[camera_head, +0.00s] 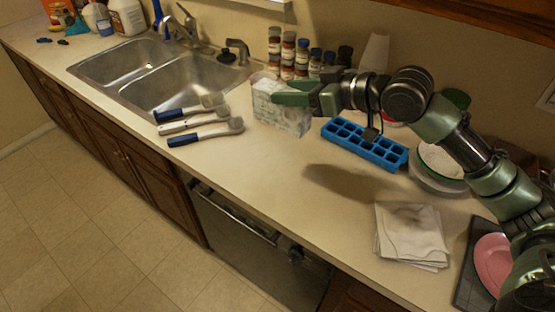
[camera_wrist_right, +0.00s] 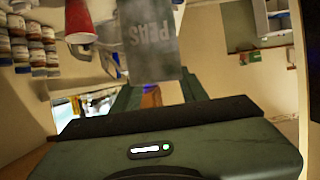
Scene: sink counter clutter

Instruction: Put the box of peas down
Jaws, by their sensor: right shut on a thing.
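The box of peas (camera_head: 282,116) is a pale grey-white carton. In the head view it is upright at the counter, right of the sink and in front of the spice jars. My right gripper (camera_head: 284,92) is shut on its upper part, coming in from the right. In the right wrist view the box (camera_wrist_right: 150,42) shows the letters PEAS, beyond the gripper's fingers (camera_wrist_right: 158,95). I cannot tell whether its base touches the counter (camera_head: 262,165). My left gripper is not in view.
Several brushes (camera_head: 200,122) lie left of the box, by the sink (camera_head: 160,70). Spice jars (camera_head: 288,52) stand behind it. A blue ice tray (camera_head: 364,145), bowls (camera_head: 440,160) and white napkins (camera_head: 410,235) are on the right.

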